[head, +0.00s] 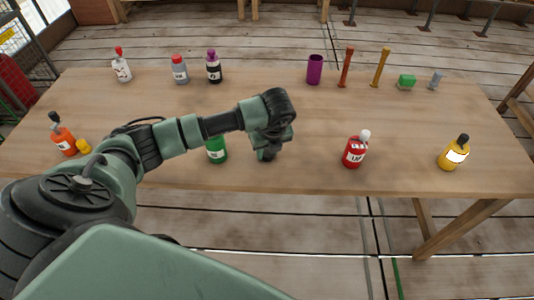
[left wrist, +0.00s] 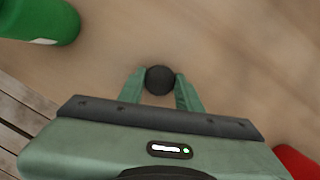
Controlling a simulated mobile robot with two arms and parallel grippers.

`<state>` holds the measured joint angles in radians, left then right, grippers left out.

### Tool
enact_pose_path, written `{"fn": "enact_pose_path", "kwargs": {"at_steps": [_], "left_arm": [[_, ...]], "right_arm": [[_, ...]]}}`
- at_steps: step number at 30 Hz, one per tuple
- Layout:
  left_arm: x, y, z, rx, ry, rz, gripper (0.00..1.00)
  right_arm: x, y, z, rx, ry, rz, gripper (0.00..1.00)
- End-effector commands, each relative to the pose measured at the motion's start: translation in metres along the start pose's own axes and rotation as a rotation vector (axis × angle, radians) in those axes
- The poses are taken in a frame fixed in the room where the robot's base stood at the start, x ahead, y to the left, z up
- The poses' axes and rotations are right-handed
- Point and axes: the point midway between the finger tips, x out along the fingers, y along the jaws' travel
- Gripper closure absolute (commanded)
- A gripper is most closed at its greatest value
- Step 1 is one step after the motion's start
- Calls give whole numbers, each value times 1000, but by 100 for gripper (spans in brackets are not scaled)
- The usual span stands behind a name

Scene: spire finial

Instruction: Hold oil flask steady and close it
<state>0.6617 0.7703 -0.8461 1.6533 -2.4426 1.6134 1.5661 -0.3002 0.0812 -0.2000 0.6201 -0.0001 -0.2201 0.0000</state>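No flask can be told for sure as the oil flask. A green flask (head: 216,150) with a white label stands on the table, partly behind my left arm; its top is hidden. It also shows at the upper left of the left wrist view (left wrist: 40,18). My left gripper (head: 266,156) points down at the table just right of the green flask. In the left wrist view its two fingers flank a small dark round cap (left wrist: 160,79) and appear to touch it on both sides. My right gripper is not in view.
On the wooden table (head: 300,177) stand a red flask (head: 355,152), a yellow flask (head: 453,154) and an orange flask (head: 62,138). The table's middle is clear.

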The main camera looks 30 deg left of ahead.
Motion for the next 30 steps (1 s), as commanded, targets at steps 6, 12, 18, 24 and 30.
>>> {"fn": "enact_pose_path", "kwargs": {"at_steps": [6, 12, 18, 24, 30], "left_arm": [[0, 0, 0, 0, 0, 0, 100], [-5, 0, 2, -1, 0, -1, 100], [-29, 0, 9, -1, -3, -3, 100], [-80, -1, 24, -2, -4, -7, 100], [-136, -1, 39, -2, -4, -6, 100]], "right_arm": [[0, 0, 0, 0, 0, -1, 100], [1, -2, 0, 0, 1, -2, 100], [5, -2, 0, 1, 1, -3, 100], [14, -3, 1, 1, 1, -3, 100], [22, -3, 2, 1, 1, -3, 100]]}}
